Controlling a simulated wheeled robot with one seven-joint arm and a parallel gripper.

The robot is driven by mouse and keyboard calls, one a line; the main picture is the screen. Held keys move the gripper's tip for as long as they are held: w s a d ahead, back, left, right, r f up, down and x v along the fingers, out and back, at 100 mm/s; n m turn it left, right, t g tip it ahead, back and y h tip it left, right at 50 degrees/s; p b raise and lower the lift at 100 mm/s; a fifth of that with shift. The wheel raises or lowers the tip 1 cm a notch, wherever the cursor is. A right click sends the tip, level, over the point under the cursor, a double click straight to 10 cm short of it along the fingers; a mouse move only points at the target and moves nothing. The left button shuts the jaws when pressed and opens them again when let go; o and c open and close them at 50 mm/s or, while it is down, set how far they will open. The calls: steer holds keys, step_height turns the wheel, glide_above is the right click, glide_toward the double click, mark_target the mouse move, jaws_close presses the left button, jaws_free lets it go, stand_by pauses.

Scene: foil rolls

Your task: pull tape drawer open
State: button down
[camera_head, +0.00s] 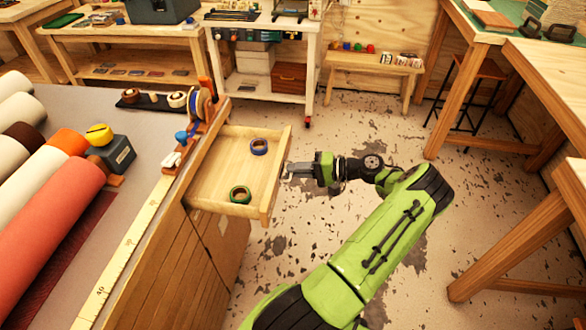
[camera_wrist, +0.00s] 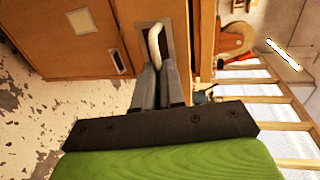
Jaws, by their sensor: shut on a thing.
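The tape drawer (camera_head: 212,178) is a light wooden drawer that stands well out from the side of the workbench. A blue tape roll (camera_head: 259,147) and a green tape roll (camera_head: 240,194) lie in it, apart from each other. My gripper (camera_head: 288,171) is at the outer face of the drawer front and shut on its handle. In the wrist view my gripper (camera_wrist: 161,72) has its fingers closed around the pale curved handle (camera_wrist: 155,42). The fingers hide part of the handle.
Rolls of foil (camera_head: 52,220) and a yellow tape measure (camera_head: 99,134) lie on the workbench top at left. A tape dispenser stands by the drawer's back corner. Wooden tables (camera_head: 545,85) stand at right. The floor (camera_head: 300,240) around my arm is clear.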

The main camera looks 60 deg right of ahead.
steer(key=c, duration=1.2)
jaws_free()
steer(key=shift+c, duration=0.2)
steer(key=p+v, duration=0.1)
steer(key=v, duration=1.4)
steer(key=shift+s+p, duration=0.35)
steer(key=shift+p, duration=0.05)
